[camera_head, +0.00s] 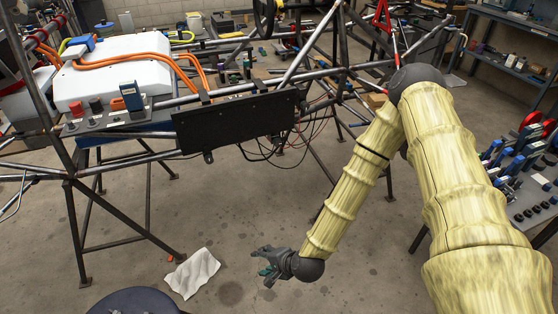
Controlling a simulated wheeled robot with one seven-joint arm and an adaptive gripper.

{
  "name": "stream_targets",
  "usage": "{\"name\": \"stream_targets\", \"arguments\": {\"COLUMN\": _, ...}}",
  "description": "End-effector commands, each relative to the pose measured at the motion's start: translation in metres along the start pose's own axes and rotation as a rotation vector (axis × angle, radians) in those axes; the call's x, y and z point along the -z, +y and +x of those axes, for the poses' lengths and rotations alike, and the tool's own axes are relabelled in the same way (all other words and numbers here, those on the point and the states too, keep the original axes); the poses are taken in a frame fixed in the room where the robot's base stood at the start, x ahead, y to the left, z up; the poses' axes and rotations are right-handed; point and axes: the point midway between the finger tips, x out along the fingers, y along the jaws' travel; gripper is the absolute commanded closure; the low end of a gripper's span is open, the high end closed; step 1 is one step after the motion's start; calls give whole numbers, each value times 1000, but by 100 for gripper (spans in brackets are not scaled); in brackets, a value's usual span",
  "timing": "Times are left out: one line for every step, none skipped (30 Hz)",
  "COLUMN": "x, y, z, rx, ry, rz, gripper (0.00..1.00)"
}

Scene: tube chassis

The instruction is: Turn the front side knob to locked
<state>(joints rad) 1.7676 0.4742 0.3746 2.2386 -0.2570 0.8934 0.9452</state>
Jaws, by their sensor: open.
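A narrow control panel (110,121) sits on the near side of the tube chassis at the left. It carries a red knob (75,107), a black knob (96,105), small switches along its front and an upright blue block (131,96). I cannot tell which of these is the front side knob, and the lock positions are too small to read. My gripper (265,268) is open and empty. It hangs low over the floor, in front of the chassis and well to the right of and below the panel.
A black plate (235,122) hangs on the chassis tubes (60,150), with loose cables below it. A white box with orange cables (120,70) sits behind the panel. A white cloth (193,272) and a dark round stool top (133,300) are below. A tool table (530,170) is right.

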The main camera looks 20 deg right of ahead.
Motion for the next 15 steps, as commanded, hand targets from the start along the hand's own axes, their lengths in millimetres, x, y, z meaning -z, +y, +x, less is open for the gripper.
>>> {"name": "stream_targets", "arguments": {"x": 13, "y": -15, "z": 16, "rx": 64, "ry": 9, "rz": 87, "gripper": 51}}
{"name": "stream_targets", "arguments": {"x": 19, "y": -28, "z": 21, "rx": 103, "ry": 10, "rz": 141, "gripper": 51}}
{"name": "stream_targets", "arguments": {"x": 28, "y": -45, "z": 26, "rx": 157, "ry": 12, "rz": 214, "gripper": 51}}
{"name": "stream_targets", "arguments": {"x": 35, "y": -57, "z": 30, "rx": 195, "ry": 11, "rz": 268, "gripper": 51}}
{"name": "stream_targets", "arguments": {"x": 42, "y": -70, "z": 32, "rx": 235, "ry": 8, "rz": 321, "gripper": 51}}
{"name": "stream_targets", "arguments": {"x": 54, "y": -88, "z": 35, "rx": 290, "ry": 5, "rz": 392, "gripper": 51}}
{"name": "stream_targets", "arguments": {"x": 63, "y": -100, "z": 36, "rx": 330, "ry": 0, "rz": 445, "gripper": 51}}
{"name": "stream_targets", "arguments": {"x": 72, "y": -113, "z": 37, "rx": 370, "ry": -5, "rz": 498, "gripper": 51}}
{"name": "stream_targets", "arguments": {"x": 86, "y": -129, "z": 37, "rx": 427, "ry": -14, "rz": 566, "gripper": 51}}
{"name": "stream_targets", "arguments": {"x": 96, "y": -141, "z": 36, "rx": 467, "ry": -22, "rz": 617, "gripper": 51}}
{"name": "stream_targets", "arguments": {"x": 107, "y": -154, "z": 35, "rx": 509, "ry": -32, "rz": 667, "gripper": 51}}
{"name": "stream_targets", "arguments": {"x": 122, "y": -169, "z": 31, "rx": 565, "ry": -45, "rz": 731, "gripper": 51}}
{"name": "stream_targets", "arguments": {"x": 132, "y": -180, "z": 28, "rx": 605, "ry": -58, "rz": 778, "gripper": 51}}
{"name": "stream_targets", "arguments": {"x": 144, "y": -190, "z": 25, "rx": 644, "ry": -71, "rz": 821, "gripper": 51}}
{"name": "stream_targets", "arguments": {"x": 158, "y": -204, "z": 19, "rx": 695, "ry": -88, "rz": 876, "gripper": 51}}
